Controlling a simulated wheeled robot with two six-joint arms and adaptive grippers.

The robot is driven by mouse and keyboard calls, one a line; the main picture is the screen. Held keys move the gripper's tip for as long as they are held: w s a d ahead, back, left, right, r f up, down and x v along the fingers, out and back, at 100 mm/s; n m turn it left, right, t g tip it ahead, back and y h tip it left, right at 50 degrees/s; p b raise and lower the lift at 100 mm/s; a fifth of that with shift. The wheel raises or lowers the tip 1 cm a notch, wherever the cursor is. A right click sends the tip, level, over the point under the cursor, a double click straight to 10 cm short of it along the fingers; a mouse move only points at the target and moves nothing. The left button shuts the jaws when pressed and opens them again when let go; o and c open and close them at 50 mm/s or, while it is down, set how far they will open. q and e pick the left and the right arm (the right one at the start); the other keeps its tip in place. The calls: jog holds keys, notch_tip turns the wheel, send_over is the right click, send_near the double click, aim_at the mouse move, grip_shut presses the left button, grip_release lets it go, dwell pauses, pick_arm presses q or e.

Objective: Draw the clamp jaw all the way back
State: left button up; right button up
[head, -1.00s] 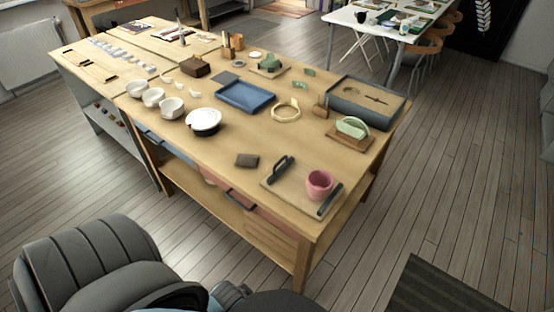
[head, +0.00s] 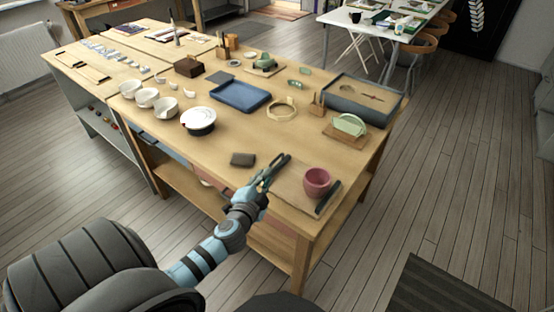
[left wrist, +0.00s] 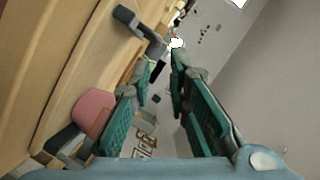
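The clamp board (head: 292,190) lies at the near right corner of the workbench. A pink cup (head: 316,181) stands on it, with a dark jaw (head: 328,197) on its right. The other dark clamp jaw (head: 284,160), on the left, is partly hidden by my left gripper (head: 268,175). My right gripper is out of view.
A dark block (head: 242,159) lies left of the clamp board. A white bowl (head: 198,120), a blue tray (head: 240,96) and a green piece on a wooden stand (head: 349,125) are farther back. The bench's front edge is close below my left arm.

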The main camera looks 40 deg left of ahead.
aim_at(274, 161)
pick_arm(q)
jog(key=b+x, duration=0.2)
jog(key=x, duration=1)
jog(key=shift+c, duration=0.5)
grip_shut()
jog(key=shift+a, duration=0.1)
